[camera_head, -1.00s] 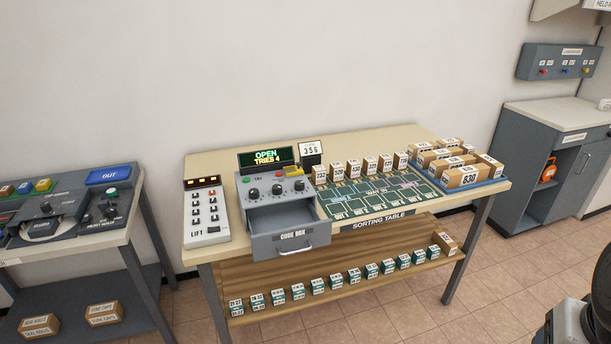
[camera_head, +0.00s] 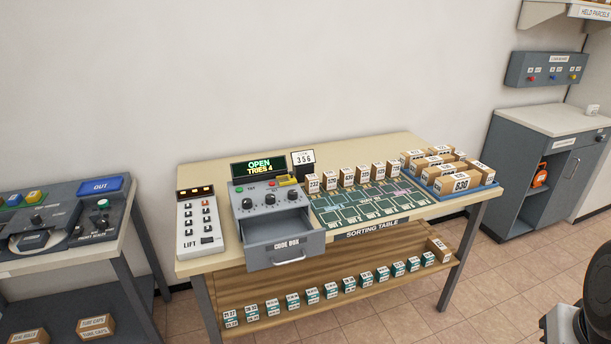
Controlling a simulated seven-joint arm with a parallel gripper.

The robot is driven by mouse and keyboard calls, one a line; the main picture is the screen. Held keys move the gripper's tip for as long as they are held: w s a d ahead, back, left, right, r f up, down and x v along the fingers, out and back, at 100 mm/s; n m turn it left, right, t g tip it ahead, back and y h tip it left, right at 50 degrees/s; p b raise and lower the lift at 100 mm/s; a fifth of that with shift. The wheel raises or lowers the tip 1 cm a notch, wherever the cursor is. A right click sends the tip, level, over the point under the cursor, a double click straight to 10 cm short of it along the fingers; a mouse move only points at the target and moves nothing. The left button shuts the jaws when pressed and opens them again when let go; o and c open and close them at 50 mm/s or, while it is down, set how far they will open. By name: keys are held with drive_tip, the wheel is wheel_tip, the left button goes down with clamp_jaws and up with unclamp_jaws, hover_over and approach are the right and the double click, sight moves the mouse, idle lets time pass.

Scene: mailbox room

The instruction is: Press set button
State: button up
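The grey code box (camera_head: 262,212) stands on the sorting table, with its front drawer (camera_head: 284,245) pulled out and looking empty. On its top are three dark knobs, a small green button (camera_head: 240,189) and a red button (camera_head: 284,178). Their small labels are hard to read, and I cannot make out the word SET on any button. The display (camera_head: 258,166) behind it reads OPEN, TRIES 4. A card (camera_head: 303,159) beside the display reads 356. My gripper's fingers do not show in this view.
A LIFT keypad (camera_head: 202,222) stands left of the code box. Numbered parcels (camera_head: 461,184) fill a blue tray at right. A console with a blue OUT sign (camera_head: 100,186) is at far left. A wall panel (camera_head: 546,69) carries coloured buttons. The floor in front is clear.

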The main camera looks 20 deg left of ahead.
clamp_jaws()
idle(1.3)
